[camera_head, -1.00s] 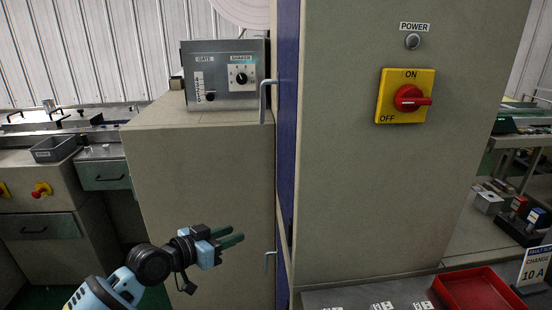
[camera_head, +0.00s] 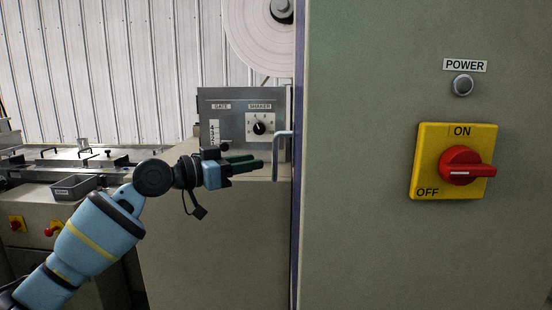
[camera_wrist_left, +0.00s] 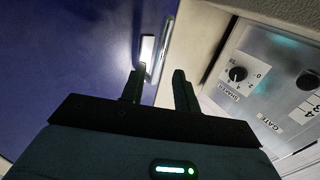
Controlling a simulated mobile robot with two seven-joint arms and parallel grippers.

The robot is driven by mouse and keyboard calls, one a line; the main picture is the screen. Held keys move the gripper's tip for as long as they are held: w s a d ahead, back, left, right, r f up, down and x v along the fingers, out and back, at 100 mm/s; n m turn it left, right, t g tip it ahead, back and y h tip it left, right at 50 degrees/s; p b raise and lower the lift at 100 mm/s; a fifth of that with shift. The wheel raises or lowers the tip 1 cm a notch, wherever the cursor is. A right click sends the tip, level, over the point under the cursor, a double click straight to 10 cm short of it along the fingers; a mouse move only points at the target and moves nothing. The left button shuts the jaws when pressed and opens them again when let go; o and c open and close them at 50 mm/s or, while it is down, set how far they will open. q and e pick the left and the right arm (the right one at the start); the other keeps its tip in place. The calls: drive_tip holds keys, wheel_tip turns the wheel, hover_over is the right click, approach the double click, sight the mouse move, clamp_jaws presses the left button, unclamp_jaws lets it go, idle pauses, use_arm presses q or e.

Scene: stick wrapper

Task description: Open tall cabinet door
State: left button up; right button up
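The tall cabinet (camera_head: 370,240) is grey and fills the right of the head view. Its blue door (camera_head: 297,200) shows there as a thin edge-on strip, and as a broad blue surface in the left wrist view (camera_wrist_left: 70,60). The door's metal bar handle (camera_head: 281,155) sticks out to the left. My left gripper (camera_head: 261,162) is just left of the handle. In the left wrist view the gripper (camera_wrist_left: 158,72) has its fingers apart, with the handle (camera_wrist_left: 165,45) ahead, roughly between the tips. I cannot tell whether they touch. My right gripper is not in view.
A grey control box (camera_head: 240,115) with a shaker dial stands behind my gripper on a lower cabinet (camera_head: 215,240). A red power switch (camera_head: 465,165) is on the tall cabinet's front. A machine bench with a grey bin (camera_head: 74,187) stands at the left.

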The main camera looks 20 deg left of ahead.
sight(275, 158)
use_arm(q)
drive_tip(key=x, duration=0.7)
drive_tip(key=shift+w+d+p, duration=0.15)
drive_tip(key=shift+p, duration=0.25)
drive_tip(key=shift+c, duration=0.3)
clamp_jaws()
